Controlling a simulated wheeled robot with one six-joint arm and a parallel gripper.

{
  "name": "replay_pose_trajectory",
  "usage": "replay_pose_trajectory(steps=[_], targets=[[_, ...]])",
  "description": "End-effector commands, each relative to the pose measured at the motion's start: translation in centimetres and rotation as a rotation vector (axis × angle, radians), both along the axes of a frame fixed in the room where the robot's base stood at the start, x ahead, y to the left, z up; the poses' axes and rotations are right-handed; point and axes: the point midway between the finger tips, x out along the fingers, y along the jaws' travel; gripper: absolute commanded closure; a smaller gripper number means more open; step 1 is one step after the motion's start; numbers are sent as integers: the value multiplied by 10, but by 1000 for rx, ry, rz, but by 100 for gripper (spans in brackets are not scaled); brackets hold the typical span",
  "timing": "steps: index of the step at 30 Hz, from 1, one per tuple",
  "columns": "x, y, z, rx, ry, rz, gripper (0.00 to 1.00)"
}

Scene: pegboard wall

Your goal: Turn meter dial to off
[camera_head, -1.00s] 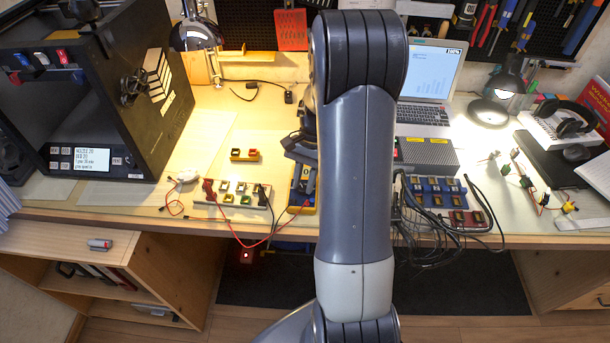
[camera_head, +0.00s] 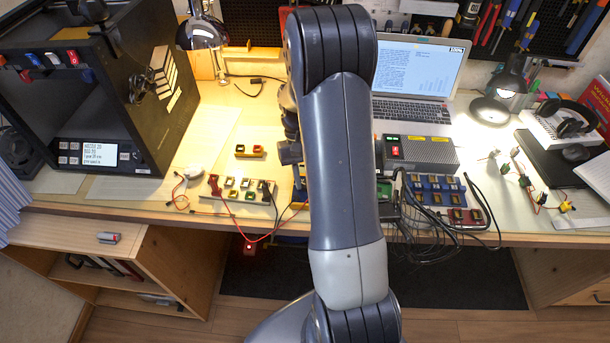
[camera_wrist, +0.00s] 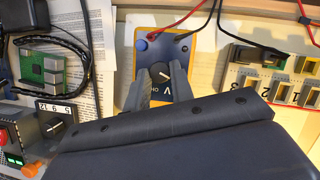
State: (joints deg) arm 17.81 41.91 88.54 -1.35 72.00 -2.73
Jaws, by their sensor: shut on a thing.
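The yellow meter (camera_wrist: 182,38) lies at the top middle of the wrist view, with a red and a black lead plugged in at its top. My gripper (camera_wrist: 161,76) is shut on the dial, one finger on each side. In the head view my arm hides nearly all of the meter, and the gripper's tips cannot be seen there.
A board of colored blocks (camera_wrist: 275,80) lies right of the meter. A green circuit board (camera_wrist: 45,70) and a black numbered knob (camera_wrist: 55,122) are at the left. The laptop (camera_head: 420,80), power box (camera_head: 425,152) and black printer (camera_head: 95,90) stand on the bench.

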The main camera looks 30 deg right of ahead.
Motion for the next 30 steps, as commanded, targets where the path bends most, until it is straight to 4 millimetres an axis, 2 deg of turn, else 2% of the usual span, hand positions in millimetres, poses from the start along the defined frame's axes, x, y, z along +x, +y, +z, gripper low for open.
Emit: replay_pose_trajectory(steps=[18, 19, 21, 23, 30], targets=[[0, 0, 0, -1, 0, 43, 100], [0, 0, 0, -1, 0, 43, 77], [0, 0, 0, 0, 0, 42, 71], [0, 0, 0, 0, 0, 42, 68], [1, 0, 1, 0, -1, 42, 68]])
